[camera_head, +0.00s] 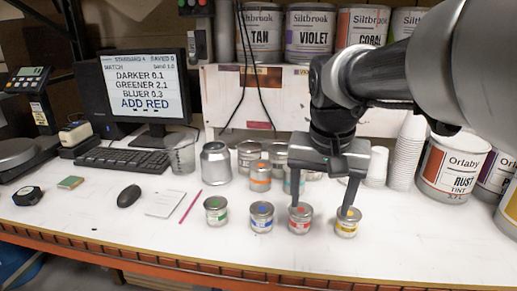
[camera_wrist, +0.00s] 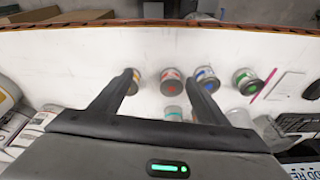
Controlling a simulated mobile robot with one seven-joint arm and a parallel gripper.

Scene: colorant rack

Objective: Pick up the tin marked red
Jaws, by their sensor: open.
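The tin marked red (camera_head: 300,221) stands upright in a front row of small tins, between the blue-marked tin (camera_head: 261,219) and the yellow-marked tin (camera_head: 346,224). My gripper (camera_head: 324,211) is open and empty. In the head view its left finger overlaps the red tin's top and its right finger overlaps the yellow tin. In the wrist view the red tin (camera_wrist: 172,84) shows between my fingertips (camera_wrist: 160,80), nearer the right one. The left fingertip partly covers the yellow tin (camera_wrist: 133,87), and the right one is beside the blue tin (camera_wrist: 207,80). Contact is not clear.
A green-marked tin (camera_head: 216,212) ends the row at left. An orange-marked tin (camera_head: 260,178) and a teal tin, partly hidden by my gripper, stand behind. Paper cups (camera_head: 407,155) and large cans (camera_head: 450,170) stand right. The monitor (camera_head: 146,88) reads "ADD RED". The bench front is clear.

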